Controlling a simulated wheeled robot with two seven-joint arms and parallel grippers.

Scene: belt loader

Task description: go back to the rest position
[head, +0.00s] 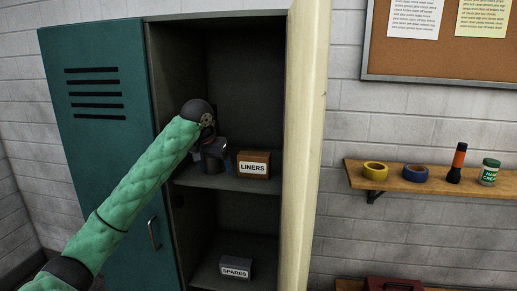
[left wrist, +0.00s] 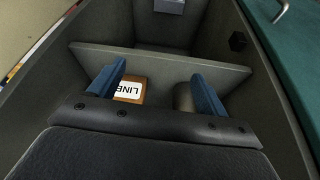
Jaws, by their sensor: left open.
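My left arm, in a green quilted sleeve, reaches from the lower left into the open locker in the head view. My left gripper (head: 217,153) is over the locker's middle shelf, left of the LINERS box (head: 254,164). In the left wrist view my left gripper (left wrist: 161,88) is open, its two blue fingers apart. The LINERS box (left wrist: 130,90) shows beside the left finger there. A grey-brown rounded thing (left wrist: 183,98) shows beside the right finger, partly hidden by the gripper. I see nothing held. My right gripper is not in view.
The teal locker door (head: 100,130) stands open at the left, and a pale upright panel (head: 304,140) is at the right. A SPARES box (head: 235,268) sits on the lower level. A wall shelf (head: 415,183) holds tape rolls, a flashlight and a jar.

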